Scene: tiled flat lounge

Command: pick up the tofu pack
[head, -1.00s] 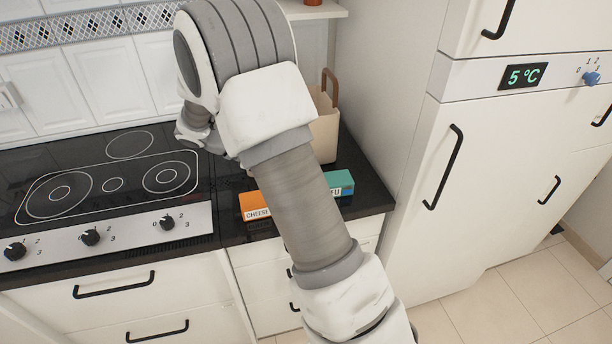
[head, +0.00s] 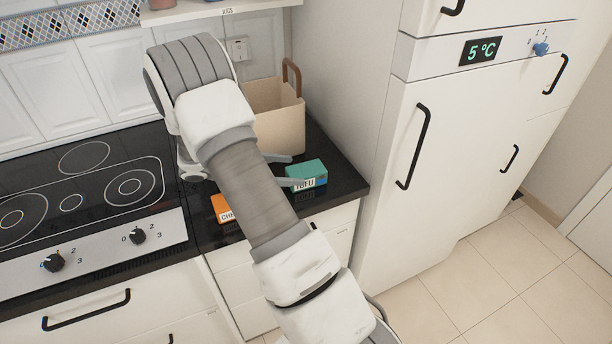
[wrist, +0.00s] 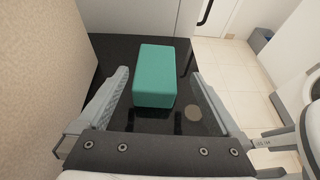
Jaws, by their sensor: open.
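The tofu pack (head: 307,172) is a teal box with a white label on its front, lying on the black counter beside the fridge. In the wrist view the tofu pack (wrist: 154,76) sits between and just beyond my two open fingers. My gripper (wrist: 158,92) is open and empty, with a gap visible between each finger and the pack. In the head view my gripper (head: 284,170) reaches in from the left, its fingertips at the pack's left end; my arm hides part of it.
An orange cheese pack (head: 222,208) lies to the left on the counter, partly behind my arm. A beige bag (head: 278,118) with a brown handle stands behind the tofu. The hob (head: 75,195) is at left and the fridge (head: 440,130) at right.

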